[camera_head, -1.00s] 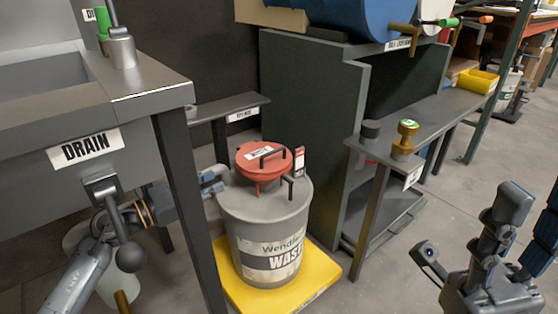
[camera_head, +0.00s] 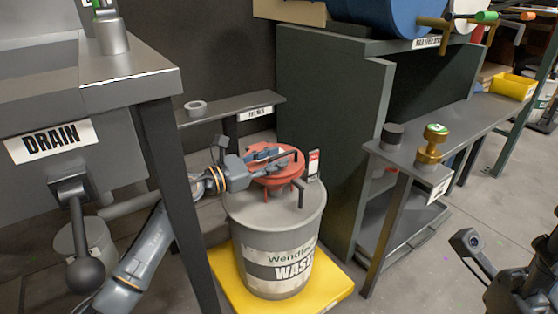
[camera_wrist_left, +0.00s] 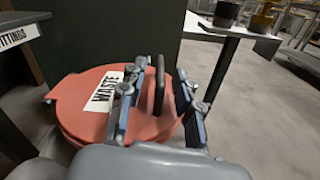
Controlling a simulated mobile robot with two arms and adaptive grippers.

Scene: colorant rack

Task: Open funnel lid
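The red funnel lid (camera_head: 290,174) sits closed on top of the grey waste drum (camera_head: 243,212). A black loop handle stands up from the lid; in the left wrist view the handle (camera_wrist_left: 159,86) rises beside the WASTE label on the red lid (camera_wrist_left: 80,100). My left gripper (camera_head: 272,155) reaches over the lid from the left. In the left wrist view its two fingers (camera_wrist_left: 160,100) are apart, one on each side of the handle, with gaps visible. My right gripper (camera_head: 500,272) is at the lower right edge, partly cut off; its finger opening is unclear.
The drum stands on a yellow platform (camera_head: 325,292). The DRAIN sink bench (camera_head: 150,85) and its leg stand left, with my left arm passing behind the leg. A grey shelf unit (camera_head: 325,140) and a bench with a brass fitting (camera_head: 430,150) stand right. Open floor lies at front right.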

